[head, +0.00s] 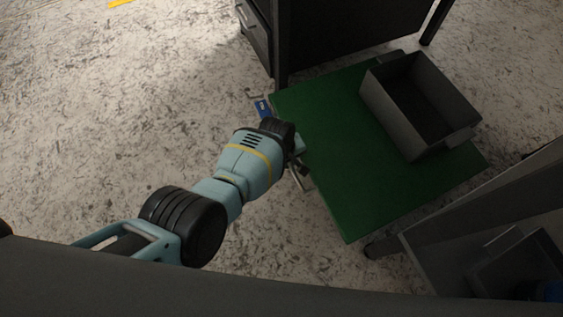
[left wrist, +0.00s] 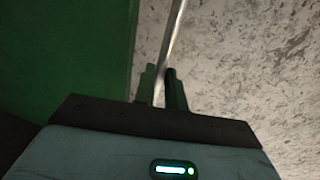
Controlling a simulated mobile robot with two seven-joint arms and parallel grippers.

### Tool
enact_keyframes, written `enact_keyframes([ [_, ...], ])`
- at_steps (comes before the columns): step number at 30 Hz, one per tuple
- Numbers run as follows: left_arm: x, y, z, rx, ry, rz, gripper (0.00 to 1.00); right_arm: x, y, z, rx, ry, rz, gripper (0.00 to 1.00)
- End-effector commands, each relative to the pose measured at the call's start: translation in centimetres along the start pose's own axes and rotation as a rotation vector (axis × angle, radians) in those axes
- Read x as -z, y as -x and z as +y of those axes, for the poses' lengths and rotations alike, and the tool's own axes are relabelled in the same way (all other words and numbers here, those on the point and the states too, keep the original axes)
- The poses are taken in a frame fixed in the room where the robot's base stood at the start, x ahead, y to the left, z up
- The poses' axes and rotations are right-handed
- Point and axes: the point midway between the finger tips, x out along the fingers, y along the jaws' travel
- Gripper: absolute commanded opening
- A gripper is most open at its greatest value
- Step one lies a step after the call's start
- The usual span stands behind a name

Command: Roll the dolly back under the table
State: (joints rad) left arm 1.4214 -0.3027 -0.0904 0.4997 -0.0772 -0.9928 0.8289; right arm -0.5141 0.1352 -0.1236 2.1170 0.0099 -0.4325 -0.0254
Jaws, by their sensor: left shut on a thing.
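The dolly is a flat green platform (head: 345,165) low on the floor, and its green deck (left wrist: 65,50) fills the left of the left wrist view. A grey open bin (head: 408,118) stands on it toward the right. My left gripper (head: 299,166) is at the dolly's left edge. Its fingers (left wrist: 163,88) are shut on a thin metal handle bar (left wrist: 175,40), which runs up beside the deck in the left wrist view. The dark table (head: 345,35) stands at the top, and the dolly's far edge lies close to it. My right gripper is out of view.
A blue tag or part (head: 263,108) shows at the dolly's left edge near a table leg. A grey shelf unit (head: 470,235) with a bin stands close at the lower right. The speckled floor (head: 110,110) on the left is clear.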

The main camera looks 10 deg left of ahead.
Motion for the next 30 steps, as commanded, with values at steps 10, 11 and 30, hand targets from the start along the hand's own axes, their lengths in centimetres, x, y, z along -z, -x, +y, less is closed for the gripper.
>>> enact_keyframes([
  [10,-0.09,-0.18,0.72,0.0,-0.001,0.0,0.0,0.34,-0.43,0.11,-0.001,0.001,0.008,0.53],
  [11,-0.1,-0.19,0.72,0.0,-0.001,0.0,0.0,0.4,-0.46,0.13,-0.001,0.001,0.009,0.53],
  [30,-0.04,-0.18,0.66,0.001,0.0,0.0,0.34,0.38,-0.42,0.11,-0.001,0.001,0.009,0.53],
])
